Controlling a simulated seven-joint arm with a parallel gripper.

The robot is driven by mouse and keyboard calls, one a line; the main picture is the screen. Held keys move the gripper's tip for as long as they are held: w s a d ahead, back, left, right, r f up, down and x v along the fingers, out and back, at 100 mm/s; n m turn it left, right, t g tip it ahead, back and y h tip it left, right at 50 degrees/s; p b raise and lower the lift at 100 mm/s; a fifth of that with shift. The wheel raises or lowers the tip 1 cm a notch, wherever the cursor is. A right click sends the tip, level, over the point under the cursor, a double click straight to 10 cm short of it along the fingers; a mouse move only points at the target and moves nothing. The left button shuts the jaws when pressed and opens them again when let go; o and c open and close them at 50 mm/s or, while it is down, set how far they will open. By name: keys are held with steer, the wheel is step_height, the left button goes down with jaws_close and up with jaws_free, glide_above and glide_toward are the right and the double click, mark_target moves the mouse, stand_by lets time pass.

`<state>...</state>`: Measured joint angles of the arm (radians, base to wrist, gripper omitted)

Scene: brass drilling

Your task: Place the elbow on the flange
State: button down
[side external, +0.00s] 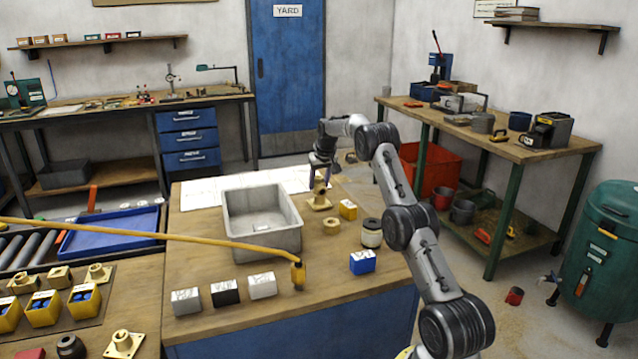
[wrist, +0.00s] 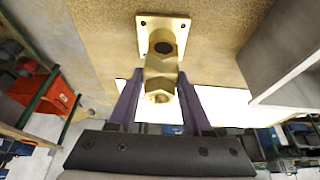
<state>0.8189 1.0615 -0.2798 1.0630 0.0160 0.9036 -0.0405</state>
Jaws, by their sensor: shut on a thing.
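The brass flange (side external: 319,204) stands on the wooden table, right of the grey bin; its square plate with corner holes shows in the wrist view (wrist: 148,24). My gripper (side external: 321,166) points down right above it. In the wrist view my purple fingers (wrist: 160,104) are shut on the brass elbow (wrist: 160,77). The elbow also shows in the side view (side external: 320,184), between my fingers and the flange. It lines up with the flange and overlaps it in both views. I cannot tell whether it is seated or just above. A dark round opening shows at the plate end.
The grey bin (side external: 285,239) stands close left of the flange. A yellow bar (side external: 180,236) crosses the front left.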

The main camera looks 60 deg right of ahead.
steer(key=shift+r, duration=0.1)
steer(key=c, duration=0.8)
jaws_free()
steer(key=shift+f, duration=0.25)
steer(key=o, duration=0.5)
